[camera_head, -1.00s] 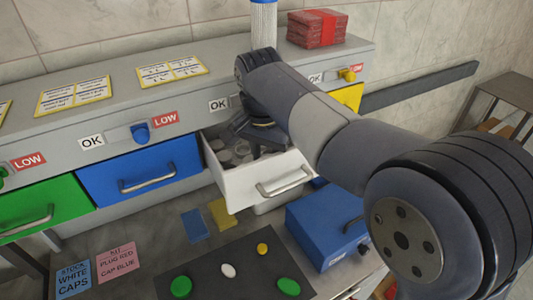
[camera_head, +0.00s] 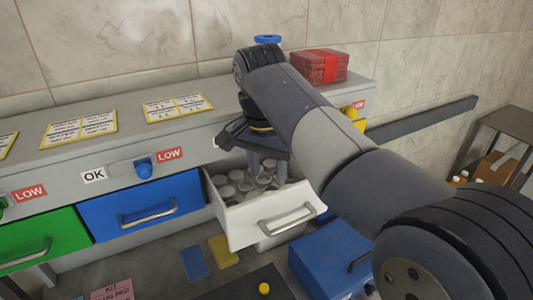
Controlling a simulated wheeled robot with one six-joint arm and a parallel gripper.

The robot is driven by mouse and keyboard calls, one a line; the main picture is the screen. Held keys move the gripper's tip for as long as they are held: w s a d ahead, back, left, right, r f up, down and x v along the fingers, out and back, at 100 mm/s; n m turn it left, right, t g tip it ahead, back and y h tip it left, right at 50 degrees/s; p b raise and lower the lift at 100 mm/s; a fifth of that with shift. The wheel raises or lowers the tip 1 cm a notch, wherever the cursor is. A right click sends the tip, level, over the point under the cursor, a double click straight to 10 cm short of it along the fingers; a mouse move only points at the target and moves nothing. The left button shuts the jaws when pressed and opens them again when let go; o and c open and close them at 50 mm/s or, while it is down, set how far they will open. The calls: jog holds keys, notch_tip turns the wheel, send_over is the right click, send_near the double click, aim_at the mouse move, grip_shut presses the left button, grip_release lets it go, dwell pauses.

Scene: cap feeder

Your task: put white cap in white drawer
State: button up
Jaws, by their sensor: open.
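The white drawer (camera_head: 245,228) is pulled out of the grey cabinet. Several whitish round caps (camera_head: 235,177) lie inside it. My gripper (camera_head: 267,172) points down over the open drawer, with its two fingers apart above the caps. I see no cap held between the fingers. I cannot tell which of the caps in the drawer is the task's white cap. My arm hides part of the cabinet behind the drawer.
The blue drawer (camera_head: 140,208) and green drawer (camera_head: 40,240) are shut on the left. A blue box (camera_head: 325,255) stands below right of the white drawer. A dark mat (camera_head: 245,285) with a yellow cap (camera_head: 264,289) is at the bottom edge. A red package (camera_head: 321,66) sits on top.

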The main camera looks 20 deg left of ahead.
jog(key=shift+s+r, duration=0.15)
jog(key=shift+r, duration=1.1)
jog(key=shift+s+r, duration=0.15)
jog(key=shift+r, duration=1.1)
jog(key=shift+c, duration=0.3)
